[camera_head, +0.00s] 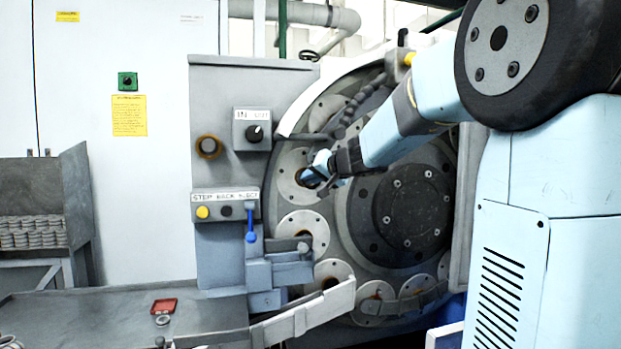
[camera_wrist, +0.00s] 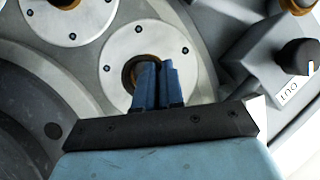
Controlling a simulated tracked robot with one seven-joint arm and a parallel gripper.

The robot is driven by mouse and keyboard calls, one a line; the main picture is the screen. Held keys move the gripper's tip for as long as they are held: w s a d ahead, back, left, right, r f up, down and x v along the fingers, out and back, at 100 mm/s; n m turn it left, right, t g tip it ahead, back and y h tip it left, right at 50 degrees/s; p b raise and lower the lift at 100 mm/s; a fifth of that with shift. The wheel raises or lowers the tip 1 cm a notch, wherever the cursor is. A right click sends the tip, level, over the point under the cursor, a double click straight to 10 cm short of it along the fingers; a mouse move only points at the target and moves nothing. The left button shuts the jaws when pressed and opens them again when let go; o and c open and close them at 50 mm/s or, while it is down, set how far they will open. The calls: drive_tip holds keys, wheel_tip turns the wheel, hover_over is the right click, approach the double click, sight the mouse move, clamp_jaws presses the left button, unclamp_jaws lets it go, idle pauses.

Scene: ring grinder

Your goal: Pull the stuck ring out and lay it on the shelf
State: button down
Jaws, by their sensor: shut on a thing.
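The stuck ring (camera_wrist: 128,73) shows as a brown-orange rim in the central hole of a round pale plate (camera_wrist: 112,50) on the grinder's big disc. My gripper (camera_wrist: 153,70) is shut with its blue fingertips at the right side of that hole, gripping the ring's edge; the fingers hide part of it. In the head view my gripper (camera_head: 318,174) reaches the same plate at the disc's left side. A grey shelf-like surface (camera_head: 215,318) lies at lower left, below the control panel.
Several similar plates, such as one below (camera_head: 303,229), circle the disc. A control panel (camera_head: 225,140) with knobs and a blue lever stands close left of my gripper. A rack (camera_head: 35,202) holds stacked rings at far left.

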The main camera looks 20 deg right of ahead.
drive_tip(key=shift+s, duration=1)
drive_tip(key=shift+s, duration=0.1)
idle(0.3)
